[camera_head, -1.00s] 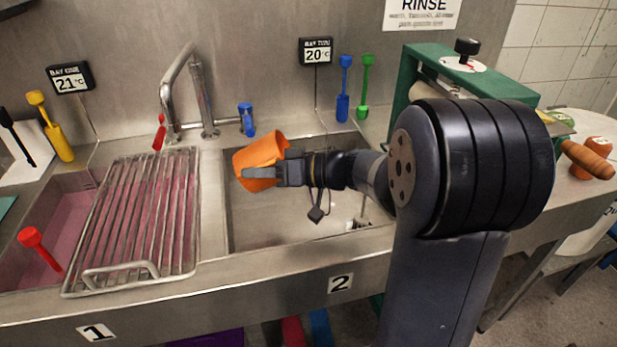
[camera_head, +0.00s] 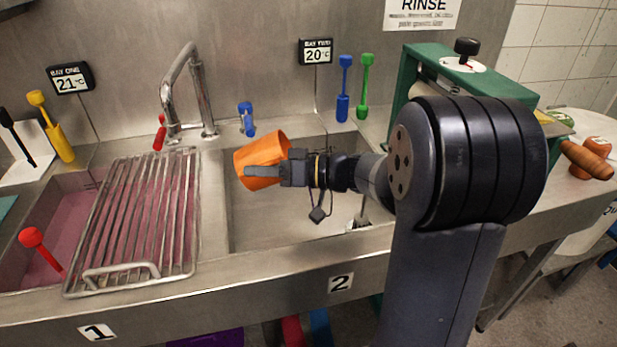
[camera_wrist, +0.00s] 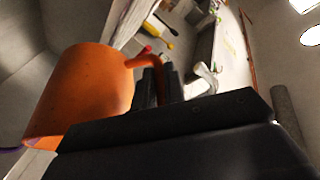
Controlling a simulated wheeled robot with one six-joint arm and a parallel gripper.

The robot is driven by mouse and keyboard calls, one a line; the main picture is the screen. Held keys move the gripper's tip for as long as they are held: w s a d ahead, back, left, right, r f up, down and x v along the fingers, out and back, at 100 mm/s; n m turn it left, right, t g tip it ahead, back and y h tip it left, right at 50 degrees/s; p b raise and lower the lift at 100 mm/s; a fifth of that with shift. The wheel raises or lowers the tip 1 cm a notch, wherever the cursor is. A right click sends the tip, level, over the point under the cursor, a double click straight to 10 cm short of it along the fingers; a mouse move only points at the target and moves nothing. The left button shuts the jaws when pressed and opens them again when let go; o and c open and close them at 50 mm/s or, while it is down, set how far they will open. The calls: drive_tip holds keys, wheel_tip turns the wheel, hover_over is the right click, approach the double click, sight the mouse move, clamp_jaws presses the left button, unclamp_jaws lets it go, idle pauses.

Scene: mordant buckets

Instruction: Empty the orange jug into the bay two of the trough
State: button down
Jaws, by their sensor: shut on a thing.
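The orange jug (camera_head: 256,156) is held over bay two (camera_head: 290,222) of the trough, the steel basin above the "2" label.
A wire rack (camera_head: 135,220) covers part of bay one (camera_head: 90,210), which holds pink liquid and a red-headed tool (camera_head: 35,240). A tap (camera_head: 188,90) stands behind, left of bay two. Blue and green tools (camera_head: 355,85) stand at the back. A green-framed machine (camera_head: 410,85) is right.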

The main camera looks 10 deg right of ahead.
drive_tip(key=shift+d+r+y+p, duration=0.3)
drive_tip(key=shift+d+r+y, duration=0.1)
drive_tip(key=shift+y, duration=0.1)
idle(1.1)
